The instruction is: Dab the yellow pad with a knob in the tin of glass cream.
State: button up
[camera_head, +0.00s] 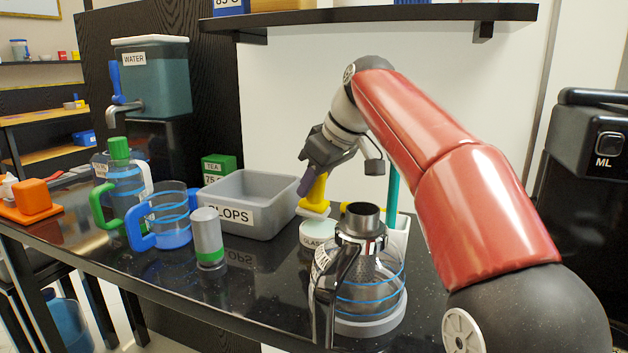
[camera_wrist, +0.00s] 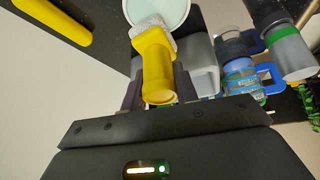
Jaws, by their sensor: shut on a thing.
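My gripper (camera_head: 314,182) is shut on the yellow knob of the pad (camera_head: 315,206) and holds it upright above the counter. In the wrist view the yellow knob (camera_wrist: 157,72) is between the fingers of my gripper (camera_wrist: 158,95), with the pale pad face (camera_wrist: 150,26) at its far end. The tin of glass cream (camera_head: 317,240) stands on the counter below the pad, its label partly hidden by the carafe. Its pale round top (camera_wrist: 163,10) also shows in the wrist view. The pad is at the tin's top; I cannot tell whether they touch.
A glass carafe (camera_head: 368,290) with a dark handle stands close in front of the tin. The grey SLOPS tub (camera_head: 270,190) is to the left. A grey-green canister (camera_head: 207,238) and blue-handled jug (camera_head: 172,215) stand farther left. A shelf (camera_head: 400,16) hangs above.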

jog(key=shift+f+b, duration=0.35)
jog(key=shift+f, duration=0.2)
dwell(1.1)
notch_tip(320, 180, up, 6)
jog(key=p, duration=0.5)
jog(key=shift+f+p, duration=0.15)
jog(key=shift+p, duration=0.2)
jog(key=shift+r, duration=1.15)
